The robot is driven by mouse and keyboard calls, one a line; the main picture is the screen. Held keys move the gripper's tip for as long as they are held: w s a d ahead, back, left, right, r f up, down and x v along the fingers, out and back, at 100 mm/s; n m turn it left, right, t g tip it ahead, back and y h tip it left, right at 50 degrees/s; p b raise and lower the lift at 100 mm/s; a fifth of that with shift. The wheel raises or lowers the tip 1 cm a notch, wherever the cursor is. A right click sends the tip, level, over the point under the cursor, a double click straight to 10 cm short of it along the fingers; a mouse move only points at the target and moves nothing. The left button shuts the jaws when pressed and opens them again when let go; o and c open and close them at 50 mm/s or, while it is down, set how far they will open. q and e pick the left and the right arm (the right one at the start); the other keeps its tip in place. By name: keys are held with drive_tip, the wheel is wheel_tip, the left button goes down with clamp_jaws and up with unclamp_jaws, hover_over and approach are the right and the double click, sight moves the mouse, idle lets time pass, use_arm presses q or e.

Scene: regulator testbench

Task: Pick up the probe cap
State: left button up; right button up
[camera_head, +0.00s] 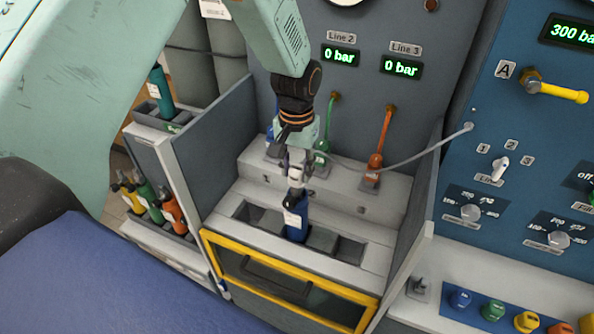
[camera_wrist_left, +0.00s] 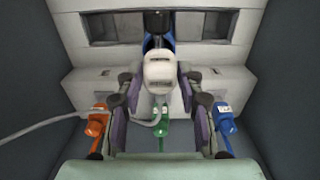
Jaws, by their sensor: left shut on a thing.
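My left gripper (camera_head: 297,172) comes down from above over the middle of the test bench. It is shut on a white, rounded piece, which looks like the probe cap (camera_wrist_left: 159,70); in the left wrist view it sits between the two fingers (camera_wrist_left: 158,88). A thin grey hose (camera_head: 425,152) runs from the blue panel toward the gripper. Just below the gripper, a blue cylinder (camera_head: 296,222) with a dark top stands upright in a bench slot. In the wrist view the white piece partly covers this cylinder; whether they touch I cannot tell. My right gripper is not in view.
Green (camera_head: 321,158) and orange (camera_head: 374,165) connectors stand behind on the bench step; a blue one (camera_wrist_left: 223,118) shows in the wrist view. Grey side walls and a yellow-framed front (camera_head: 290,275) enclose the bench. Several cylinders stand in racks at left. Coloured caps (camera_head: 493,309) line a right shelf.

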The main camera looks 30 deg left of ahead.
sight(297, 168)
use_arm(q)
drive_tip(key=shift+a+r, duration=0.1)
drive_tip(key=shift+r, duration=0.2)
drive_tip(key=r, duration=0.8)
drive_tip(key=shift+d+r+b, duration=0.2)
drive_tip(key=shift+r+b, duration=0.1)
drive_tip(key=shift+b, duration=0.1)
drive_tip(key=shift+w+a+r, duration=0.1)
drive_tip(key=shift+a+r, duration=0.05)
drive_tip(key=shift+r, duration=0.25)
